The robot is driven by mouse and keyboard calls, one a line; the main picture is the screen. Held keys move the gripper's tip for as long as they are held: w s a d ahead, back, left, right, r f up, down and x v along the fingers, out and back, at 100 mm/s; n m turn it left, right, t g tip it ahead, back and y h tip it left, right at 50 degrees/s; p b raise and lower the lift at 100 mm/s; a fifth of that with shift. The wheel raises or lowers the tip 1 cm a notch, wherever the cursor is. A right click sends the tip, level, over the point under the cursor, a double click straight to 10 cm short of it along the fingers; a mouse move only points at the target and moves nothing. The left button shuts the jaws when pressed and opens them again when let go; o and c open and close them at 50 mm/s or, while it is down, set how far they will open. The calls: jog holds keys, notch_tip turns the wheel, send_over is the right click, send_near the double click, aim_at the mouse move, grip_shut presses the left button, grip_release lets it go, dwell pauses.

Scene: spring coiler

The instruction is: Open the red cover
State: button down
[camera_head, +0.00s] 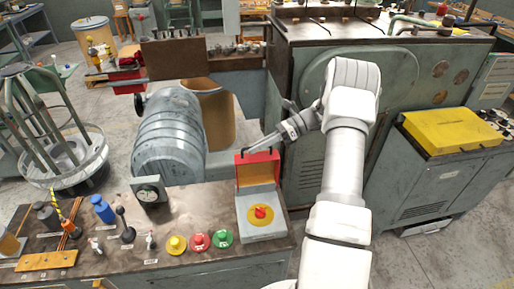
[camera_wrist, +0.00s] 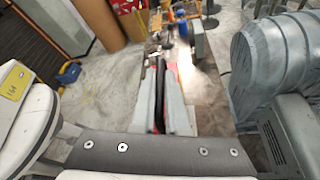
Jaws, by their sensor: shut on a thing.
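The red cover (camera_head: 258,172) stands raised, roughly upright, at the back edge of a grey box (camera_head: 262,233) on the workbench. The box's top is exposed, with a yellow disc (camera_head: 252,221) and a red knob (camera_head: 261,212). My gripper (camera_head: 249,151) reaches in from the right and is at the cover's top edge. In the wrist view my gripper (camera_wrist: 161,88) is shut on a dark, narrow part that looks like the cover's handle, and some red shows beside it. The fingers hide most of the cover there.
On the workbench (camera_head: 190,210), yellow, red and green buttons (camera_head: 199,242) sit left of the box, with levers and a gauge (camera_head: 149,192). A large grey cylinder (camera_head: 168,135) lies behind. A yellow-lidded cabinet (camera_head: 455,130) stands to the right.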

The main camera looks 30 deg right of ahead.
jog(key=c, duration=0.9)
grip_release()
jog(key=shift+d, duration=0.15)
jog(key=b+v, duration=0.2)
jog(key=v, duration=1.5)
jog(key=shift+s+d, duration=0.1)
